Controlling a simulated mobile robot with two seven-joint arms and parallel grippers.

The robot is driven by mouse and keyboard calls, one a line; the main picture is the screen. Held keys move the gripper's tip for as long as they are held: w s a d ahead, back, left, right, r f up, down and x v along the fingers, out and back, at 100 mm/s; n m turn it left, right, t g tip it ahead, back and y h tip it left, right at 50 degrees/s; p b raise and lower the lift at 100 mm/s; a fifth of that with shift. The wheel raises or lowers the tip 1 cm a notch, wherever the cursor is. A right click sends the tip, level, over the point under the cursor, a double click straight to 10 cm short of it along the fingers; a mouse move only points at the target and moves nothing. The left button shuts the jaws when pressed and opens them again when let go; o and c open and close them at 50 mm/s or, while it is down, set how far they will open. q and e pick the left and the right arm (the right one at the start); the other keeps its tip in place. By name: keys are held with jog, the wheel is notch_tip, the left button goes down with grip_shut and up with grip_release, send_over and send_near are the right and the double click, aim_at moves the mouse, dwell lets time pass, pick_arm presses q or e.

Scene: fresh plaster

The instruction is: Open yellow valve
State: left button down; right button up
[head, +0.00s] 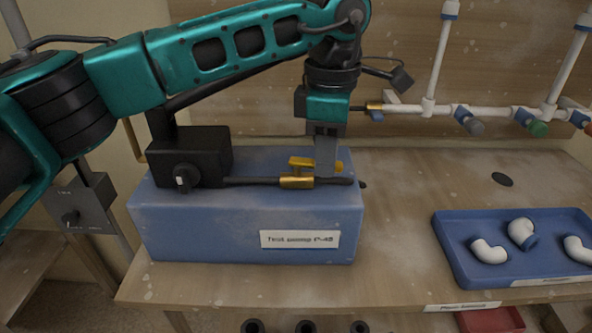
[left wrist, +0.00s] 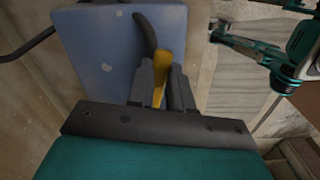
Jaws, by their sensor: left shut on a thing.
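The yellow valve (head: 297,182) sits on a thin dark pipe along the top of a blue box (head: 200,225). Its yellow handle (head: 300,162) shows just above the valve body. My left gripper (head: 326,172) reaches down from above, and its grey fingers hide part of the handle. In the left wrist view the left gripper (left wrist: 161,88) is shut on the yellow handle (left wrist: 161,68), with a finger on either side. My other teal arm shows at the upper right of the left wrist view, with what seems to be its gripper (left wrist: 222,36), small and unclear.
A black box with a knob (head: 190,158) stands on the blue box's left end. White pipes with a grey (head: 474,126) and a green knob (head: 537,129) run along the back. A blue tray (head: 450,245) holds white elbow fittings at right.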

pick_arm(q)
jog(key=shift+w+r+n, duration=0.1)
jog(key=shift+w+n, duration=0.1)
jog(key=shift+n, duration=0.1)
pick_arm(e)
jog(key=shift+s+f, duration=0.1)
jog(key=shift+s, duration=0.1)
